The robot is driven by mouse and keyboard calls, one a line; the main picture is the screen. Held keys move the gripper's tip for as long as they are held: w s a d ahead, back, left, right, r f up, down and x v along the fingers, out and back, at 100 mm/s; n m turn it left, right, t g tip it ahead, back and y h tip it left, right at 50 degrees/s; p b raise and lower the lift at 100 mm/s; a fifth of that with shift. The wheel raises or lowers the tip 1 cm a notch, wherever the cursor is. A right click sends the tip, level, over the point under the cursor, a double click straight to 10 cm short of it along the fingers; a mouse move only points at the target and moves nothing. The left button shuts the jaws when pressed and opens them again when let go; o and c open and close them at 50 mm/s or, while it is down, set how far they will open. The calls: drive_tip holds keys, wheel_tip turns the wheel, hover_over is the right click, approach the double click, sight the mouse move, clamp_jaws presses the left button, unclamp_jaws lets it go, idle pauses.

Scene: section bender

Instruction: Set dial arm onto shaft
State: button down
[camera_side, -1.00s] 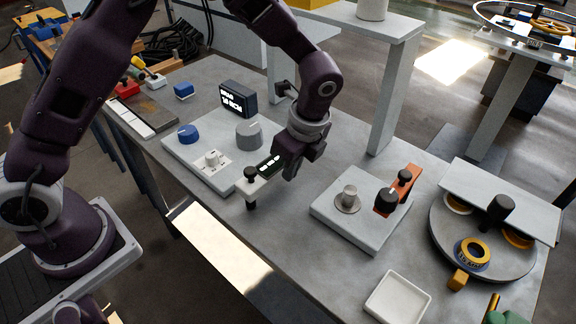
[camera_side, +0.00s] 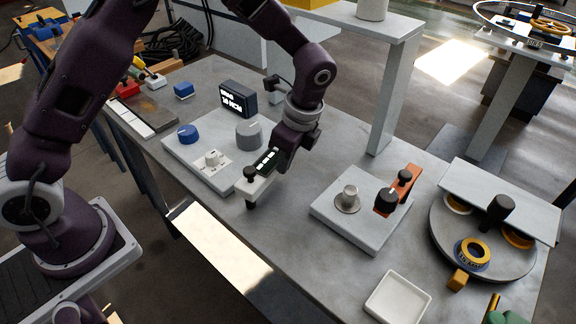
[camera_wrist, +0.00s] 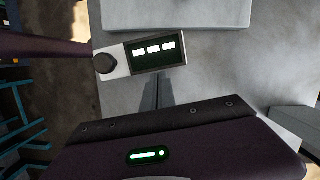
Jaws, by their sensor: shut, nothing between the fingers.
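A pale grey arm (camera_side: 262,186) with a black knob and a small lit display, which looks like the dial arm, is by the near right corner of the left plate. It also shows in the wrist view (camera_wrist: 114,65). My gripper (camera_wrist: 157,82) is shut and empty, its dark fingers just beside the display edge; whether they touch it is unclear. In the side view my gripper (camera_side: 281,168) is at the arm's right end, partly hidden. A short metal post (camera_side: 349,193) with a round collar, possibly the shaft, stands upright and bare on the right plate.
The left plate (camera_side: 180,146) carries a blue knob, a grey knob and a small white fitting. An orange lever (camera_side: 405,185) with black knobs is on the right plate (camera_side: 362,232). A white tray (camera_side: 398,298) and a turntable (camera_side: 480,240) are farther right. A shelf leg (camera_side: 392,100) stands behind.

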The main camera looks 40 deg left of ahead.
sight(272, 161)
drive_tip(key=n, duration=0.1)
drive_tip(key=a+n, duration=0.1)
drive_tip(key=a, duration=0.1)
drive_tip(key=shift+w+a+n+g, duration=0.1)
drive_tip(key=shift+w+n+g, duration=0.2)
drive_tip(key=shift+n, duration=0.1)
drive_tip(key=shift+a+n, duration=0.6)
drive_tip(key=shift+n, duration=0.2)
drive_tip(key=shift+s+a+h, duration=0.1)
drive_tip(key=shift+h, duration=0.2)
drive_tip(key=w+d+r, duration=0.3)
drive_tip(key=d+r, duration=0.2)
drive_tip(key=r, duration=0.4)
drive_tip(key=shift+w+d+r, duration=0.3)
drive_tip(key=shift+d+r, duration=0.05)
drive_tip(key=shift+r, duration=0.05)
